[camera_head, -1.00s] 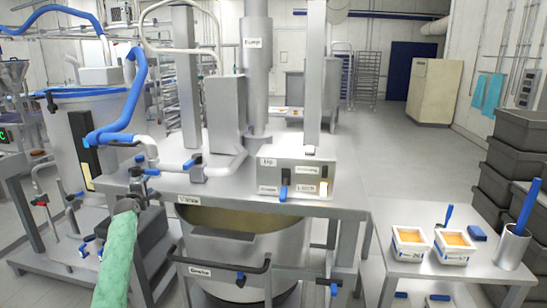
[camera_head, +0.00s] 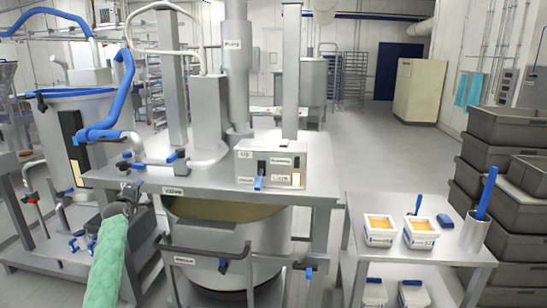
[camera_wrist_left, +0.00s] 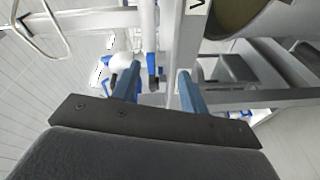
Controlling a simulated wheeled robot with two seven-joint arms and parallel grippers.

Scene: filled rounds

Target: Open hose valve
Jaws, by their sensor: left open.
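A blue hose (camera_head: 124,85) runs down to a pale pipe on the steel frame's top. Small valves with blue handles sit along that pipe, one at the column foot (camera_head: 178,156) and one to its left (camera_head: 125,160). My left gripper (camera_head: 132,188), behind the green-sleeved arm, is at the left front edge of the frame top, below these valves in the picture. In the left wrist view its two blue fingers (camera_wrist_left: 158,88) are apart, with a blue-handled part (camera_wrist_left: 154,64) beyond and between them. I cannot tell if they touch it. My right gripper is out of view.
A steel vat (camera_head: 225,225) stands under the frame top, with a rail in front. A control box (camera_head: 270,165) sits on the top. A side table (camera_head: 450,255) at right holds two tubs and a blue-handled tool in a cup. Grey crates (camera_head: 505,180) stack at far right.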

